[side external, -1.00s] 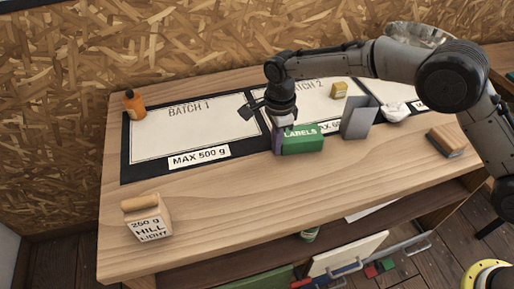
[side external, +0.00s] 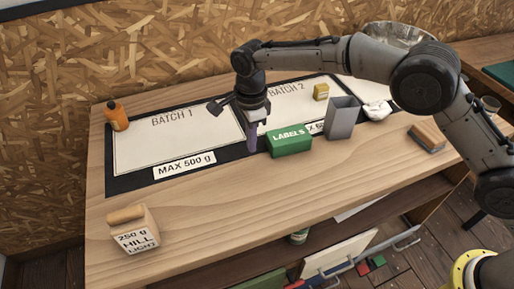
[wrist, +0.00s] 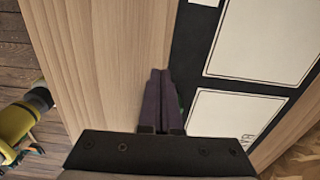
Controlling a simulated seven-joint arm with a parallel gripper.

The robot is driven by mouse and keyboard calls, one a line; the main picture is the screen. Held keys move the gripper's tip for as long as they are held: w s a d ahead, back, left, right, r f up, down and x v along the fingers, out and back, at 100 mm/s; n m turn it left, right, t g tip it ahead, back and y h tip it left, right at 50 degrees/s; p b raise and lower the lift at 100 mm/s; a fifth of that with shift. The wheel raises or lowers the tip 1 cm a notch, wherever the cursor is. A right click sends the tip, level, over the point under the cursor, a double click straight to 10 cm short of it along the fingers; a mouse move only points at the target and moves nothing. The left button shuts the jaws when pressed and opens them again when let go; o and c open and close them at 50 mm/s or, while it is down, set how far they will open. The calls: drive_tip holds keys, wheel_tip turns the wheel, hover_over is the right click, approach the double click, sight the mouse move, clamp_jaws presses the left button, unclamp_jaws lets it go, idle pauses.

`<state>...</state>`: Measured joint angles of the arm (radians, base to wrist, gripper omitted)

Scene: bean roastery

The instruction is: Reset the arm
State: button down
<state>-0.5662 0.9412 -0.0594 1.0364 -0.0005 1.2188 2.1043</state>
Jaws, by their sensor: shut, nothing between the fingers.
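My gripper (side external: 252,142) hangs pointing down over the workbench, just left of the green LABELS box (side external: 290,140). Its purple fingers are together and hold nothing. They also show at the lower middle of the wrist view (wrist: 160,90), over the border between bare wood and the black mat. A sliver of green shows beside the fingers there. I cannot tell exactly how high the fingertips are above the bench. My arm reaches in from the right.
The BATCH 1 panel (side external: 165,143) is empty. An orange bottle (side external: 117,115) and a HILL bag (side external: 135,229) are left. The front middle bench (side external: 250,195) is clear.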

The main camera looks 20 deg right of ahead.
drive_tip(key=d+r+m+t, duration=0.1)
drive_tip(key=d+r, duration=0.3)
drive_tip(key=r, duration=0.6)
drive_tip(key=d+r+m+t, duration=0.1)
drive_tip(key=d+r, duration=0.4)
drive_tip(key=r, duration=0.5)
drive_tip(key=s+d+r+n+t+y, duration=0.1)
drive_tip(key=s+d+r+n+t, duration=0.1)
drive_tip(key=s+d+r, duration=0.95)
drive_tip(key=s+d+f+n+t, duration=0.1)
drive_tip(key=s+d+f+n, duration=0.15)
drive_tip(key=s+d, duration=0.35)
drive_tip(key=s+d+f+n, duration=0.1)
drive_tip(key=s+d+n, duration=0.25)
drive_tip(key=s, duration=0.35)
drive_tip(key=s+d+f+n+h, duration=0.1)
drive_tip(key=s+d+f+n, duration=0.1)
drive_tip(key=s+f+n, duration=0.7)
drive_tip(key=shift+f+n+t, duration=0.3)
drive_tip(key=shift+f+n, duration=1)
drive_tip(key=shift+f, duration=0.2)
